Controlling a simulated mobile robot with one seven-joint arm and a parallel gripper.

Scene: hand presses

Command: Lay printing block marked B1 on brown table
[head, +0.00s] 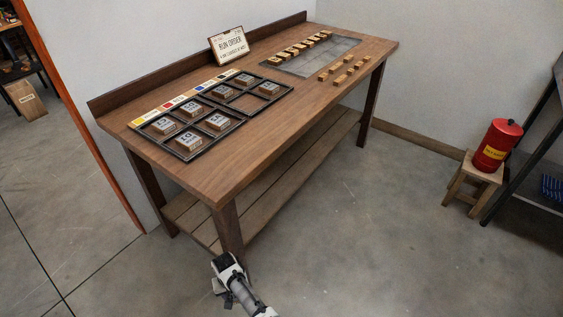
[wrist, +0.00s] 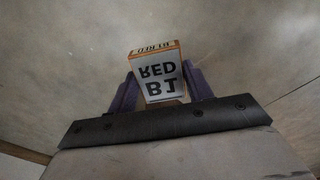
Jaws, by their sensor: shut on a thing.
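My gripper is shut on the printing block marked B1 (wrist: 157,76), which also bears the word RED in mirrored letters on a pale face with wooden edges. In the wrist view the two dark fingers of my gripper (wrist: 158,92) press its sides. In the head view my arm's end (head: 229,270) is low at the bottom, in front of the near table leg; the block cannot be made out there. The brown table (head: 265,133) stands beyond it, its front part bare wood.
A black divided tray (head: 187,157) with several grey-topped blocks lies on the table's left part. A RUN ORDER sign (head: 229,45) stands behind. A grey slab (head: 335,54) and small wooden pieces (head: 343,79) lie at the right. A red can (head: 497,145) sits on a stool (head: 472,183).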

